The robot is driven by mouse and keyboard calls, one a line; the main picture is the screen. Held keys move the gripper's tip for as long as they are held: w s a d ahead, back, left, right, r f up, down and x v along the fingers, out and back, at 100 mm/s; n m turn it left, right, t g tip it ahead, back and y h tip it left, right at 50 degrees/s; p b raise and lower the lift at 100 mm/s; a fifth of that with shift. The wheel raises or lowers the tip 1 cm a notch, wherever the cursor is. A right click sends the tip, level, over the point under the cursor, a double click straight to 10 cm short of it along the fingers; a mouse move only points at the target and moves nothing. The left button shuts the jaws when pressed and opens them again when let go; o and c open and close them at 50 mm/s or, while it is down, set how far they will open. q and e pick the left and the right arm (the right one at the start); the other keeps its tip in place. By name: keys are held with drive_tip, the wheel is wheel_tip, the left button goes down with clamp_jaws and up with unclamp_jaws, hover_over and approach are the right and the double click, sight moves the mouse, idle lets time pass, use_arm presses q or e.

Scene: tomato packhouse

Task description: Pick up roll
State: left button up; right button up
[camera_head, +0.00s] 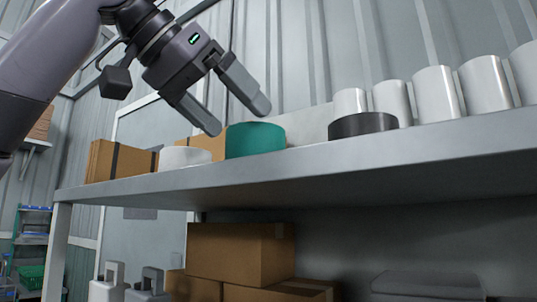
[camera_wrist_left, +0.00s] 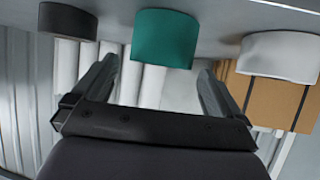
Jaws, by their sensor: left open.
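A teal roll (camera_head: 257,141) stands upright on the grey shelf (camera_head: 330,166), between a low white roll (camera_head: 183,157) on its left and a black roll (camera_head: 363,124) on its right. My left gripper (camera_head: 238,116) is open and empty, its fingers pointing down toward the teal roll from above. In the left wrist view, the teal roll (camera_wrist_left: 165,40) shows beyond and between the open fingers (camera_wrist_left: 158,70). The black roll (camera_wrist_left: 67,21) and the white roll (camera_wrist_left: 280,55) lie to either side there. My right gripper is not in view.
Several tall white cylinders (camera_head: 435,94) stand in a row on the shelf at right. Cardboard boxes (camera_head: 118,161) stand at its left end. More boxes (camera_head: 240,253) and a grey case (camera_head: 428,285) are below the shelf. Free air lies above the rolls.

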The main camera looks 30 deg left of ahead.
sight(256, 140)
use_arm(q)
drive_tip(key=shift+x, duration=3.2)
drive_tip(key=shift+a, duration=0.1)
drive_tip(key=c, duration=0.8)
drive_tip(key=shift+c, duration=0.2)
drive_tip(key=shift+r, duration=0.1)
wheel_tip(256, 140, up, 10)
drive_tip(key=p, duration=0.5)
